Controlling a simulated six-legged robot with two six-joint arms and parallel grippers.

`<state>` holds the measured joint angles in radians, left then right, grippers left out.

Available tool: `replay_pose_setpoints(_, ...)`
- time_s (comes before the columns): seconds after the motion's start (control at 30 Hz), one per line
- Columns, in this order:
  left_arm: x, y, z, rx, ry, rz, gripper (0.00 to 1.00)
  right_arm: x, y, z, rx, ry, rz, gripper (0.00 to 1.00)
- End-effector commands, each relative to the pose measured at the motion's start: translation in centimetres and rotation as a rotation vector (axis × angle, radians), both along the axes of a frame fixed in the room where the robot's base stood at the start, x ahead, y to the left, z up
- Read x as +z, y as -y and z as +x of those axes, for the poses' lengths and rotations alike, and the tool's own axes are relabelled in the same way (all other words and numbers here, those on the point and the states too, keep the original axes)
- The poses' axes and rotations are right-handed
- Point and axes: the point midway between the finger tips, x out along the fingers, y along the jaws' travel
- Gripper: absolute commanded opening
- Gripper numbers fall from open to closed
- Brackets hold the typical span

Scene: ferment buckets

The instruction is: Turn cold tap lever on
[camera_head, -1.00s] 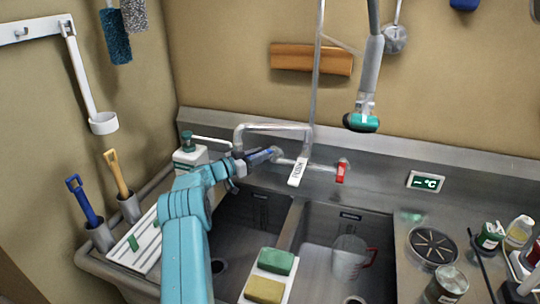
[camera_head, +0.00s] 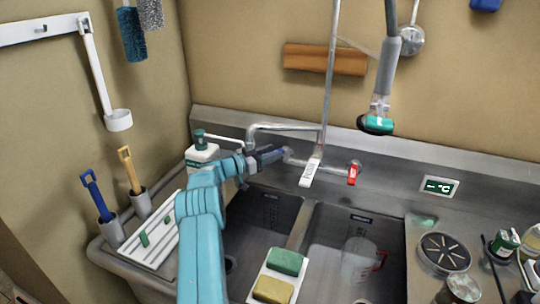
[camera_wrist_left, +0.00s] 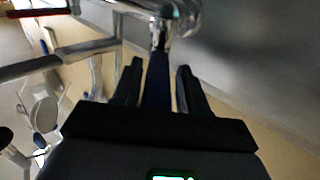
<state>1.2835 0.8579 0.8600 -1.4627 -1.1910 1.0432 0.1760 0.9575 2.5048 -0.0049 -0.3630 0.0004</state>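The cold tap lever (camera_head: 278,154) is blue and sits on the left tap body, to the left of the white PUSH handle. In the left wrist view the dark blue lever (camera_wrist_left: 157,82) runs between the two black fingers. My left gripper (camera_head: 262,157) is at the lever, with the fingers on either side of it. A narrow gap shows between the lever and the right-hand finger, so the gripper looks open around it. The lever's near end is hidden by the gripper. My right gripper is in neither view.
A red lever (camera_head: 353,173) is on the right tap body, and the white PUSH handle (camera_head: 310,172) hangs between. A soap bottle (camera_head: 201,155) stands close left of my arm. Two sink basins lie below, with a sponge tray (camera_head: 262,292) on the divider and a jug (camera_head: 357,259) in the right one.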

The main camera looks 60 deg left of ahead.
Motion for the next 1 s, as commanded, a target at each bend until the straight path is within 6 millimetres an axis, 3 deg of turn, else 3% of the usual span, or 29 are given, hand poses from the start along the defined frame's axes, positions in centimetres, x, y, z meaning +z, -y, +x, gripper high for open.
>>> replay_pose_setpoints(0.3, -0.1, 0.1, 0.1, -0.004, -0.003, 0.0, 0.51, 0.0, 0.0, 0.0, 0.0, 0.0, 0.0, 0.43)
replay_pose_setpoints(0.43, -0.3, 0.1, -1.2, -0.001, -0.005, -0.001, 0.51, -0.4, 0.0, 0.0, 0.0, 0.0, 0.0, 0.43)
replay_pose_setpoints(0.8, -0.3, 1.2, -10.4, 0.001, -0.005, 0.001, 0.51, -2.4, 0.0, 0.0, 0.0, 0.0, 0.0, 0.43)
replay_pose_setpoints(1.0, -0.1, 1.8, -14.3, -0.001, -0.002, 0.003, 0.51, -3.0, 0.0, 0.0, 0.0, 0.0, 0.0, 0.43)
